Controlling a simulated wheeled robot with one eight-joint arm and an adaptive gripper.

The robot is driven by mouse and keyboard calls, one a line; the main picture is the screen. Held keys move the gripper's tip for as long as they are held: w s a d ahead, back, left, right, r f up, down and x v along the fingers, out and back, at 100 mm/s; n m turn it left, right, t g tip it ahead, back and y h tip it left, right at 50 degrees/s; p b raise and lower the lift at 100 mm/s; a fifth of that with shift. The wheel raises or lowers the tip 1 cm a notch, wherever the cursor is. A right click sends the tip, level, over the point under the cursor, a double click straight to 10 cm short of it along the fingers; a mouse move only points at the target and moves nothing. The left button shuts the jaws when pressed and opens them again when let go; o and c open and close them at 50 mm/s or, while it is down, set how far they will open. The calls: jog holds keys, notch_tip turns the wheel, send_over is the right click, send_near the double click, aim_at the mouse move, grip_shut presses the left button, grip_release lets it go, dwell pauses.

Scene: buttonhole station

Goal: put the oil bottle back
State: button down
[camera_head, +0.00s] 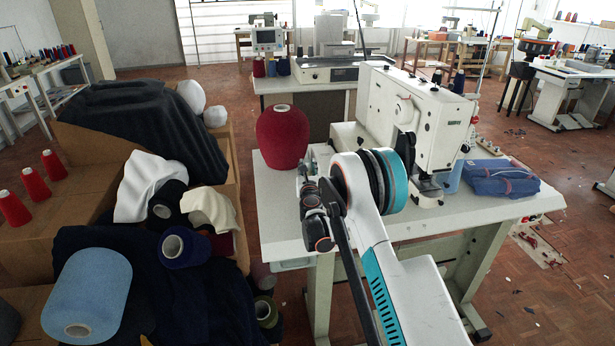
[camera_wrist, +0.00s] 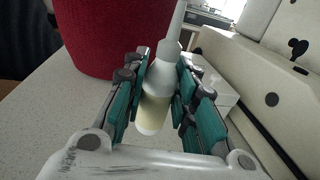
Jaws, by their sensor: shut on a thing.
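The oil bottle (camera_wrist: 155,101) is a small translucent white bottle with a tapered nozzle and pale yellow oil low inside. In the wrist view it is between the teal pads of my gripper (camera_wrist: 163,88), which is shut on it. The bottle is roughly upright, with its nozzle pointing up. I cannot tell whether its base touches the table. In the head view my arm hides most of the gripper and bottle, beside the large red yarn cone (camera_head: 283,138) on the white sewing table (camera_head: 420,222).
The white buttonhole machine (camera_head: 436,130) stands right of my arm. Folded blue denim (camera_head: 500,178) lies at the table's right. A small white box (camera_wrist: 218,92) is just right of the gripper. Cartons with dark cloth and yarn cones (camera_head: 88,290) crowd the left.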

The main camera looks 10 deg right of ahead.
jog(key=shift+f, duration=1.1)
jog(key=shift+f, duration=0.15)
jog(key=c, duration=1.3)
grip_release()
